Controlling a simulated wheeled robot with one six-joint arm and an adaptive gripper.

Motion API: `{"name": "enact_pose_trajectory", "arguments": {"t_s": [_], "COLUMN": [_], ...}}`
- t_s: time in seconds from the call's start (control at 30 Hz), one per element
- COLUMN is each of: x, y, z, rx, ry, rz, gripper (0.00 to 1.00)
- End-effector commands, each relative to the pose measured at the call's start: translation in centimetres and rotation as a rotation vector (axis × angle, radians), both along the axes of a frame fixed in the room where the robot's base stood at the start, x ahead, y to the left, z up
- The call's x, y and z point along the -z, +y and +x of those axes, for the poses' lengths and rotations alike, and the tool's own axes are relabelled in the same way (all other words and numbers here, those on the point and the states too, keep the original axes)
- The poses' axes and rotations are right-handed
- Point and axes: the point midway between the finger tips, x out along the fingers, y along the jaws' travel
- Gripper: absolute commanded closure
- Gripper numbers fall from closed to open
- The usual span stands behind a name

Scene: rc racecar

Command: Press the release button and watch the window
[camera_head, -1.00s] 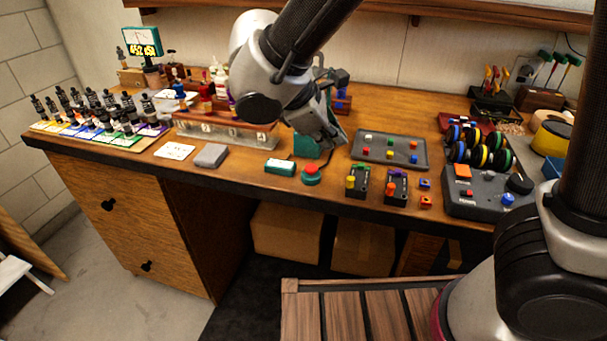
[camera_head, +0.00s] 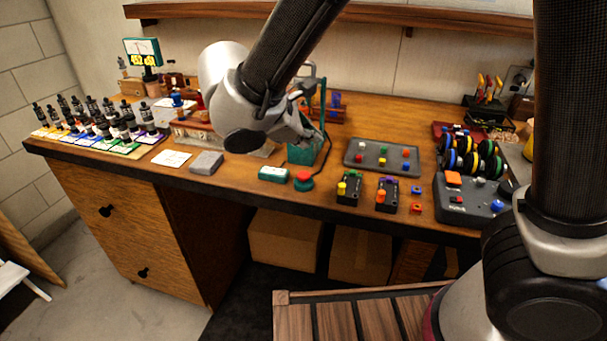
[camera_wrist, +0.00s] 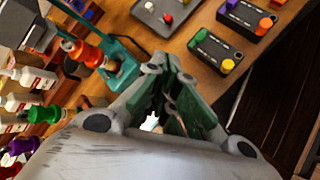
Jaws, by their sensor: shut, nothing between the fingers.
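A red round button (camera_head: 303,175) on a green base stands near the bench's front edge in the head view. To its left is a small green box with a pale face (camera_head: 274,174); I cannot tell if this is the window. My gripper (camera_head: 308,133) is above the bench, behind the button and in front of a green stand (camera_head: 306,152), apart from the button. In the wrist view, my gripper (camera_wrist: 165,70) is shut and empty, with green pads. The red button is not clearly visible there; the gripper may hide it.
A dark tray with coloured knobs (camera_head: 347,157) and two small black boxes (camera_head: 349,190) lie to the right. A grey control box (camera_head: 466,212) stands farther right. A grey block (camera_head: 206,162) lies left. A lit display (camera_head: 143,52) stands at the back left. Dropper bottles crowd the left end.

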Motion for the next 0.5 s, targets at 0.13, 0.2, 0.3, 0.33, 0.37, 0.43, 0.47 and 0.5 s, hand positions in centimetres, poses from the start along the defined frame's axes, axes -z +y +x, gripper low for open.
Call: {"name": "enact_pose_trajectory", "arguments": {"t_s": [0.13, 0.2, 0.3, 0.33, 0.37, 0.43, 0.47, 0.5], "x": [2.3, 3.2, 4.2, 4.5, 4.7, 5.2, 5.3, 5.5], "y": [-0.1, -0.1, -0.1, -0.1, -0.1, 0.0, 0.0, 0.0], "z": [0.0, 0.0, 0.0, 0.0, 0.0, 0.0, 0.0, 0.0], "rx": [-0.001, 0.000, 0.000, -0.001, 0.000, 0.001, 0.001, 0.001], "ry": [0.002, 0.003, 0.001, 0.001, 0.001, 0.001, 0.001, 0.001], "rz": [-0.005, -0.004, -0.004, -0.004, -0.004, -0.001, -0.001, -0.001], "gripper": [1.00, 1.00, 1.00, 1.00, 1.00, 1.00, 1.00, 1.00]}}
